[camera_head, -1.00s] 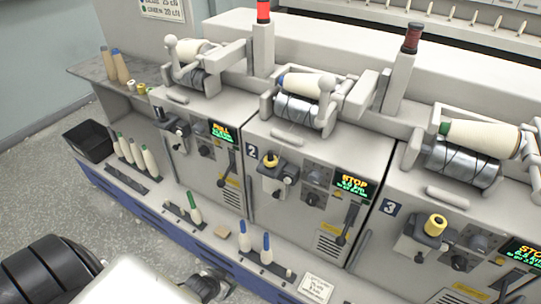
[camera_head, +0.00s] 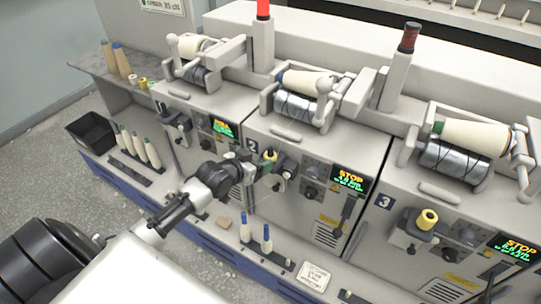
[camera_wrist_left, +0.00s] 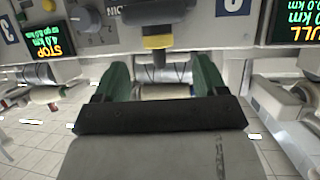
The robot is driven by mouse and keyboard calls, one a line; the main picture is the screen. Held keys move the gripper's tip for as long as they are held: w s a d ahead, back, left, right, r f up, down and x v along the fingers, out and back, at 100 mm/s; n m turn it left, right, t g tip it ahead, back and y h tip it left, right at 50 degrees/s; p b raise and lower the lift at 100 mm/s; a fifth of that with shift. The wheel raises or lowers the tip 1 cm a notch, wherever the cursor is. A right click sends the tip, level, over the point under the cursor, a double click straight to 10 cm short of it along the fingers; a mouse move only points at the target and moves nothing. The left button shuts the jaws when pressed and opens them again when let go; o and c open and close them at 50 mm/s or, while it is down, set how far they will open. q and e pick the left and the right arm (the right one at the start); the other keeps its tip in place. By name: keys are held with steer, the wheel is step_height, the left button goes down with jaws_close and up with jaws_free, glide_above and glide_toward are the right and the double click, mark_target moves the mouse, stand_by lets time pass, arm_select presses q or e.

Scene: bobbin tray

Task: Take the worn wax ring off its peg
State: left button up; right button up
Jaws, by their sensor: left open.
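A small yellow wax ring (camera_head: 270,156) sits on its peg on the front of the unit marked 2, where my left gripper (camera_head: 279,171) has reached it from the left. In the left wrist view the yellow ring (camera_wrist_left: 157,42) shows under a dark part of its holder, between the lines of my two green fingers (camera_wrist_left: 160,80) and just beyond their tips. The fingers stand wide apart and nothing is held between them. Contact with the ring cannot be made out. My right gripper is in neither view.
A thicker yellow ring (camera_head: 428,220) sits on the unit marked 3. Several small rings (camera_head: 142,84) stand on the left shelf above a black bin (camera_head: 89,137). Blue-tipped bobbins (camera_head: 266,240) and a white card (camera_head: 314,276) are on the ledge below.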

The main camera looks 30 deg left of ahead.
mark_target(268, 156)
arm_select(q)
steer(key=shift+p+x, duration=0.5)
steer(key=shift+x, duration=2.15)
steer(key=shift+s, duration=0.1)
steer(key=shift+c, duration=0.3)
steer(key=c, duration=0.9)
